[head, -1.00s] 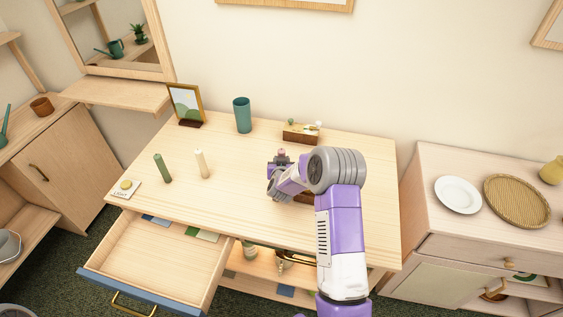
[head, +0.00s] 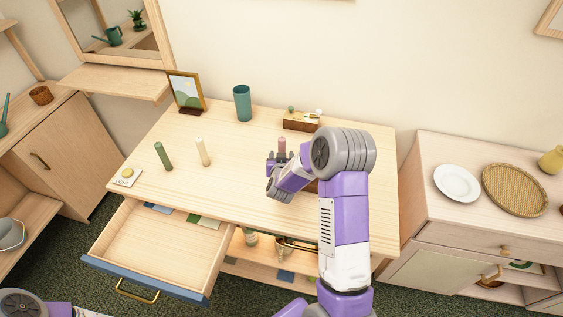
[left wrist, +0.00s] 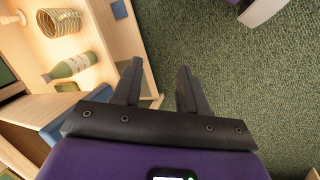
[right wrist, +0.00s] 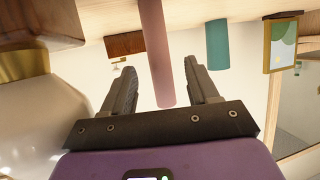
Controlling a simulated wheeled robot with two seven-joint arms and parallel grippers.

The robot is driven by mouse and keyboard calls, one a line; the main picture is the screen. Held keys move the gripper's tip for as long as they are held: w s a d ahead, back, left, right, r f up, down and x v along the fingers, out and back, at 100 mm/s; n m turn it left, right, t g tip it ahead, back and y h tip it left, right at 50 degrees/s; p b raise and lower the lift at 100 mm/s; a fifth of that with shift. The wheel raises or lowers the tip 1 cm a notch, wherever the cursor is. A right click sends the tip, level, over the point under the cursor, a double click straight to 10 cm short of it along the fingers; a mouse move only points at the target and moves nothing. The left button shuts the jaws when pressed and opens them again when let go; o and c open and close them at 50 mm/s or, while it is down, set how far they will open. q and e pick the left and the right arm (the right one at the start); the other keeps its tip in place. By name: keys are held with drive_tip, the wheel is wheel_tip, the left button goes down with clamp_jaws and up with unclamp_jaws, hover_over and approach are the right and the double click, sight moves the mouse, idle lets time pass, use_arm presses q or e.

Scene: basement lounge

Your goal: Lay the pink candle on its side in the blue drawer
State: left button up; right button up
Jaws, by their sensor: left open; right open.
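The pink candle (head: 281,145) stands upright on the table, partly hidden by my right gripper (head: 278,158). In the right wrist view, which is upside down, the pink candle (right wrist: 155,50) shows between the open fingers of the right gripper (right wrist: 160,75); I cannot tell whether they touch it. My left gripper (left wrist: 157,80) is open and empty over the carpet, near the table's lower shelf. In the head view only part of my left arm shows, at bottom left.
A picture frame (head: 186,91), a teal cup (head: 242,103) and a wooden box (head: 301,121) stand behind.

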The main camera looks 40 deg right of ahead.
drive_tip(key=shift+v, duration=2.65)
